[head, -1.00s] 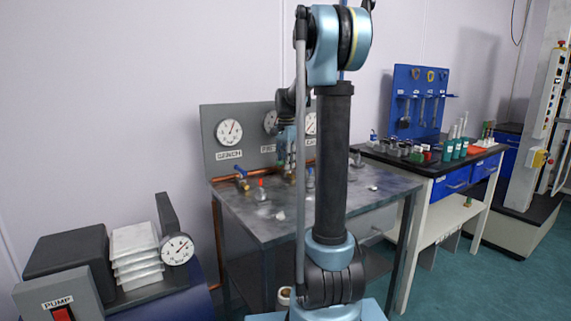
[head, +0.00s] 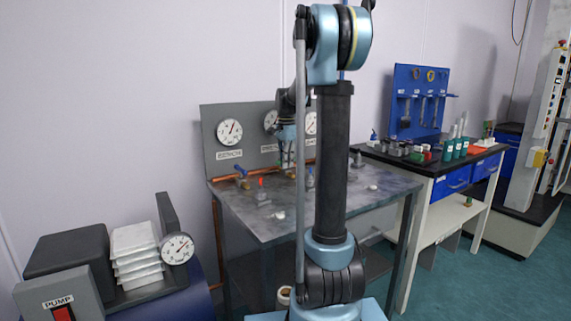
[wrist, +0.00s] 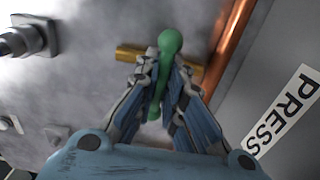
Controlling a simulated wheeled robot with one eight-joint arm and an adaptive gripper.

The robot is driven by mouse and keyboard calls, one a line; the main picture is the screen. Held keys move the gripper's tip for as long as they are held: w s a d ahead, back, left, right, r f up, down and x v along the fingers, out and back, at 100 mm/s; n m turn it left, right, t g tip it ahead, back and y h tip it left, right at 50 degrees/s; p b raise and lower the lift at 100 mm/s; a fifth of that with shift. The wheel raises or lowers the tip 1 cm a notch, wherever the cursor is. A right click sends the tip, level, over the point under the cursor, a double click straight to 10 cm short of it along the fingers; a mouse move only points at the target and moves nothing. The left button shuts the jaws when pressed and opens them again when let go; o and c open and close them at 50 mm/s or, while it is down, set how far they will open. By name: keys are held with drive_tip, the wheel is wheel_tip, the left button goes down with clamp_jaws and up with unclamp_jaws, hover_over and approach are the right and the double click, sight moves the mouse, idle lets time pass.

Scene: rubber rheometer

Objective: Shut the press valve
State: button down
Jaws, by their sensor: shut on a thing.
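The press valve has a green lever (wrist: 168,42) on a brass body (wrist: 128,53), seen in the wrist view beside the "PRESS" label (wrist: 283,112). My gripper (wrist: 160,85) is shut on the green lever, with one finger on each side of it. The rounded end of the lever sticks out beyond the fingertips. The lever lies crosswise to the brass body, whose middle is hidden by the lever and fingers. In the head view, my gripper (head: 287,157) is over the back of the metal bench, in front of the gauge panel, and the lever is hard to make out.
A copper pipe (wrist: 228,50) runs close beside the valve. The grey panel (head: 247,152) with dial gauges stands behind it. The bench front is mostly clear.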

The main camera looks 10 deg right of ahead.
drive_tip(key=shift+w, duration=0.1)
drive_tip(key=c, duration=1.7)
unclamp_jaws()
drive_tip(key=shift+r, duration=0.1)
wheel_tip(320, 180, up, 12)
drive_tip(key=shift+f, duration=0.1)
drive_tip(key=shift+a, duration=0.1)
